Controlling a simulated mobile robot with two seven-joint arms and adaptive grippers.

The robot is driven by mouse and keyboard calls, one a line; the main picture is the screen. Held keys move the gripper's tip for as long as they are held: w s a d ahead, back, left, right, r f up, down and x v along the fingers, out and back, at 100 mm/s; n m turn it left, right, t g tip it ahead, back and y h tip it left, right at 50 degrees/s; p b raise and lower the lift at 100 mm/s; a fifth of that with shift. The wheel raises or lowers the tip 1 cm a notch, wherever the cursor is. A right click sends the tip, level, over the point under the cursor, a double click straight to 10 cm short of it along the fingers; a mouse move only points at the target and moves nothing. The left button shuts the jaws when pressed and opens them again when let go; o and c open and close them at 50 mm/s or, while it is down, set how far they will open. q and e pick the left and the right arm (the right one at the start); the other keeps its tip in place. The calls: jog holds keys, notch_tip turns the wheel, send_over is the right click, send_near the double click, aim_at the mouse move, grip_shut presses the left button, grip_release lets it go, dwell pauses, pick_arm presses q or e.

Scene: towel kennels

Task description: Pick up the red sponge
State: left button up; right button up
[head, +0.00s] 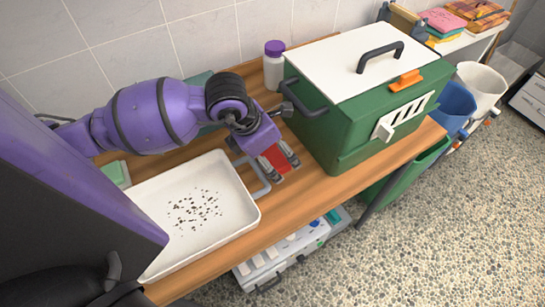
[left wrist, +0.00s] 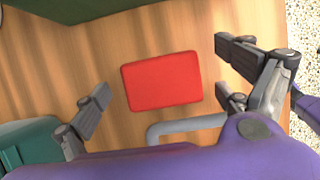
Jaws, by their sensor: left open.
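The red sponge (head: 273,158) lies on the wooden bench between the white tray and the green box, partly covered by my left gripper in the head view. In the left wrist view the whole sponge (left wrist: 162,81) shows flat on the wood. My left gripper (head: 279,168) is over it, pointing down. In the left wrist view the open gripper (left wrist: 163,82) has fingers on both sides of the sponge, with gaps between. It holds nothing. My right gripper is in neither view.
A green box (head: 335,128) with a white lid stands close right of the gripper. A white tray (head: 148,195) with dark specks lies to the left, its grey handle (left wrist: 185,126) near the sponge. A purple-capped bottle (head: 274,70) stands behind. A teal item (left wrist: 30,145) is nearby.

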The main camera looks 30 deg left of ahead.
pick_arm(q)
jog(key=shift+f, duration=0.2)
jog(key=c, duration=0.9)
jog(key=shift+r, duration=0.1)
